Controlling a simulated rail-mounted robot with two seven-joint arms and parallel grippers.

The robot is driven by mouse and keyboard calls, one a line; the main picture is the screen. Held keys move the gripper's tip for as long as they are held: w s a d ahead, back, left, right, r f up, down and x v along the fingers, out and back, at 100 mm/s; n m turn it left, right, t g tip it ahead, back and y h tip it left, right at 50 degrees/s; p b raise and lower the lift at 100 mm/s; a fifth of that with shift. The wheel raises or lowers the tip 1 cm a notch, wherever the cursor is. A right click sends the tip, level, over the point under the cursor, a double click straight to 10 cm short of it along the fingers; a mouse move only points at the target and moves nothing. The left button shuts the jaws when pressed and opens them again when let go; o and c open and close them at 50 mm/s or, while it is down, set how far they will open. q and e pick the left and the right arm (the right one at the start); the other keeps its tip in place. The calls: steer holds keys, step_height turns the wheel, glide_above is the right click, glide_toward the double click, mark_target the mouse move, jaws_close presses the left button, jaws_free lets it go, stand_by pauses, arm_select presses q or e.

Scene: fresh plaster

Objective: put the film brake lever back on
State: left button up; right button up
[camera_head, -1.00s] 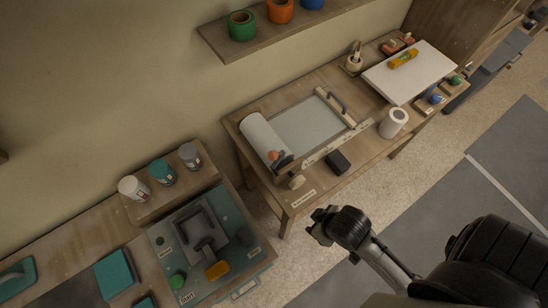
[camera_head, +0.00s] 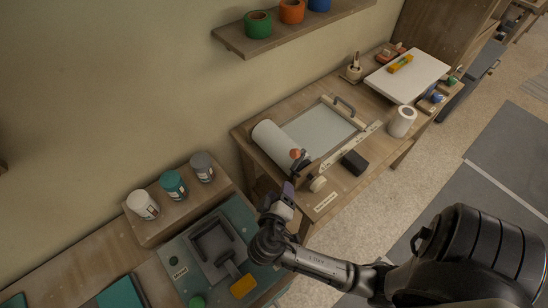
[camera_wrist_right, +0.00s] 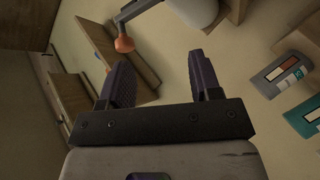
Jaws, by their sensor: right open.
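The film brake lever, with an orange knob (camera_head: 295,153) and a dark arm, shows at the near end of the white film roll (camera_head: 270,139) on the wooden table. In the wrist view the orange knob (camera_wrist_right: 124,44) and its grey arm lie beyond the left finger, beside the pale roll (camera_wrist_right: 188,10). I cannot tell whether the lever is seated. My right gripper (camera_head: 280,201) is open and empty in front of the table's near left corner, apart from the lever; its two fingers also show in the wrist view (camera_wrist_right: 158,80). My left gripper is not in view.
A black block (camera_head: 355,162) and a white roll (camera_head: 402,121) stand along the table's front. A wall shelf (camera_head: 270,43) holds tape rolls.

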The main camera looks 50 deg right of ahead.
mark_target(294, 157)
steer(key=w+d+r+m+h+p, duration=0.1)
steer(key=d, duration=0.3)
steer(key=w+d+r+m+h+p, duration=0.1)
steer(key=d+m, duration=0.1)
steer(key=d, duration=0.2)
steer(key=w+d+r+m+h+p, duration=0.1)
steer(key=d+p, duration=0.1)
steer(key=d, duration=0.2)
steer(key=shift+w+d+r+m, duration=0.1)
steer(key=shift+d+r+m, duration=0.15)
steer(key=shift+r+m, duration=0.15)
steer(key=shift+w+d+f, duration=0.1)
steer(key=shift+d, duration=0.45)
steer(key=shift+c, duration=0.5)
jaws_close()
